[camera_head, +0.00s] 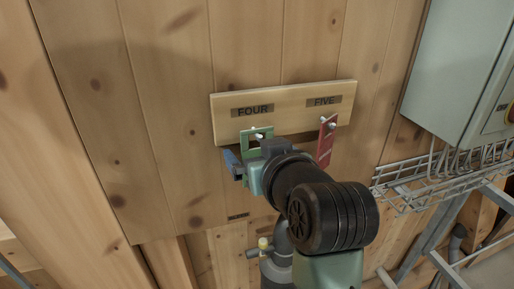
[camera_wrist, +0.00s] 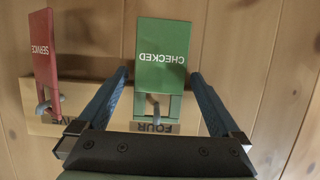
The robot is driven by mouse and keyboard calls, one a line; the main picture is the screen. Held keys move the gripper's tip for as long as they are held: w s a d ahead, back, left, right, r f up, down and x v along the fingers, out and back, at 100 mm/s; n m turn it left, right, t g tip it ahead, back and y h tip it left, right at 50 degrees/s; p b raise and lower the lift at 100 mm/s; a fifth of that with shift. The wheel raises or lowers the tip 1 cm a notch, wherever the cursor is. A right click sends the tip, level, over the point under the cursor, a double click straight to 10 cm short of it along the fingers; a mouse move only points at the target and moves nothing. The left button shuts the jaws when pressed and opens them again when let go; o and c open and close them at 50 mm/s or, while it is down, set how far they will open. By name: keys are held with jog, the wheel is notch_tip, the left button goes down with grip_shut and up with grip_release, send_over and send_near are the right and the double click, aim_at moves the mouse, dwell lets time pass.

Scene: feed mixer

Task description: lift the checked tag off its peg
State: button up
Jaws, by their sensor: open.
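The green tag reading CHECKED (camera_wrist: 161,60) hangs from the peg (camera_wrist: 153,103) under the label FOUR. In the head view the green tag (camera_head: 246,134) shows only its top part, with an opening around the peg (camera_head: 256,134); my gripper and arm hide the rest. My gripper (camera_wrist: 162,78) is open, with one blue finger on each side of the tag. In the wrist view gaps show between both fingers and the tag's edges. Whether the fingers are level with the tag in depth is hard to tell.
A red tag reading SERVICE (camera_wrist: 43,62) hangs on the peg labelled FIVE; it also shows in the head view (camera_head: 325,146). The wooden board (camera_head: 285,108) carries both pegs. A wire basket (camera_head: 410,185) and a grey-green cabinet (camera_head: 455,70) are at the right.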

jog(key=c, duration=1.3)
jog(key=shift+r, duration=0.1)
jog(key=shift+r, duration=0.15)
